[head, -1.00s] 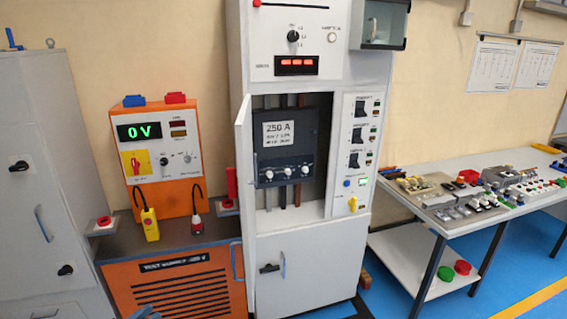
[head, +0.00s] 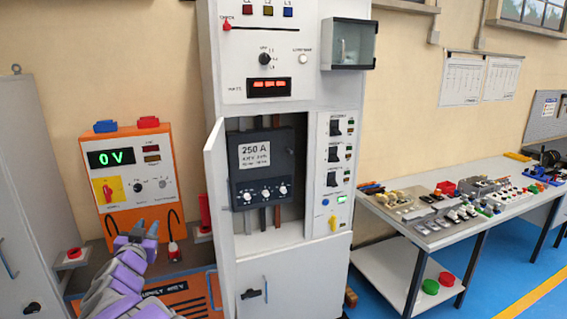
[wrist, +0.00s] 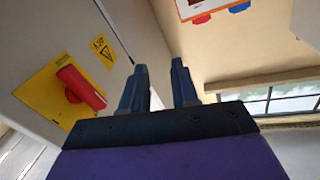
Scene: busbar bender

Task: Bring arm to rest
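My arm rises from the bottom left of the head view in front of the orange test supply (head: 130,180). My gripper (head: 140,230) is at its upper end, in front of the supply's lower front. In the wrist view my gripper (wrist: 158,85) has its two dark blue fingers apart, with nothing between them. A red rotary handle on a yellow plate (wrist: 75,85) is on a grey cabinet to the left of the fingers, apart from them.
The tall grey cabinet (head: 295,285) stands in the middle with its narrow door (head: 217,185) open. A workbench (head: 440,238) with several small parts stands at the right. Blue floor (head: 490,270) shows free around it. Another grey cabinet (head: 25,200) stands at the far left.

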